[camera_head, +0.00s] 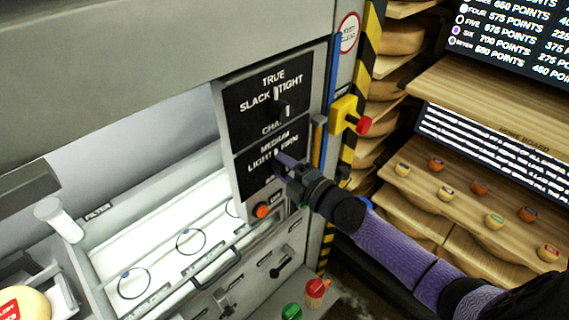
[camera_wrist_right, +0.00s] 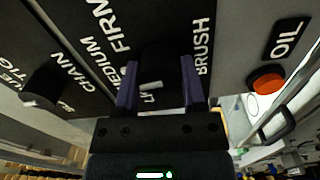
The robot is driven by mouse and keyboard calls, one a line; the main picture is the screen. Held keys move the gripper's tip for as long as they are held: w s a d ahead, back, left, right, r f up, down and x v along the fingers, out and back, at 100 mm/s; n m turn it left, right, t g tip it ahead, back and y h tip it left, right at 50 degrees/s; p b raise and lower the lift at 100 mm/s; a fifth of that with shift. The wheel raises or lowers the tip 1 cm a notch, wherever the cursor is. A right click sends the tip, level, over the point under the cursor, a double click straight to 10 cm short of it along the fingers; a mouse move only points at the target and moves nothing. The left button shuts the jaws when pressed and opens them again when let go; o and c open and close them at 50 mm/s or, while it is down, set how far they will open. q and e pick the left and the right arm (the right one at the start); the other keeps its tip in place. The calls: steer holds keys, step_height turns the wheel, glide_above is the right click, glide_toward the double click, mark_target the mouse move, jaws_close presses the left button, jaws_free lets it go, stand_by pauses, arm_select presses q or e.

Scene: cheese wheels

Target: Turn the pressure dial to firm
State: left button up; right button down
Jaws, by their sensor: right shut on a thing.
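The pressure dial is on the lower black panel (camera_head: 243,178), lettered LIGHT, MEDIUM and FIRM. In the right wrist view the dark dial knob (camera_wrist_right: 160,62) sits between the two purple fingers of my right gripper (camera_wrist_right: 158,88). The gripper is shut on the knob, with FIRM and MEDIUM to the left and BRUSH to the right. In the head view my right gripper (camera_head: 284,163) reaches the panel from the right and covers most of the dial. My left gripper is not in view.
Just above is the chain dial (camera_head: 281,104), marked SLACK, TRUE and TIGHT. An orange OIL button (camera_head: 262,210) lies below the panel, and a yellow switch box with a red knob (camera_head: 347,116) stands to the right. Wooden shelves (camera_head: 470,140) stand farther right.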

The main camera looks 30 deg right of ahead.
steer(key=m+p, duration=0.1)
steer(key=m, duration=0.4)
steer(key=shift+r+m+p, duration=0.1)
steer(key=shift+m+p, duration=0.2)
steer(key=shift+p, duration=0.05)
steer(key=shift+m+p, duration=0.5)
steer(key=shift+m, duration=1.7)
steer(key=shift+c, duration=0.9)
jaws_free()
steer(key=v, duration=1)
steer(key=shift+d, duration=0.1)
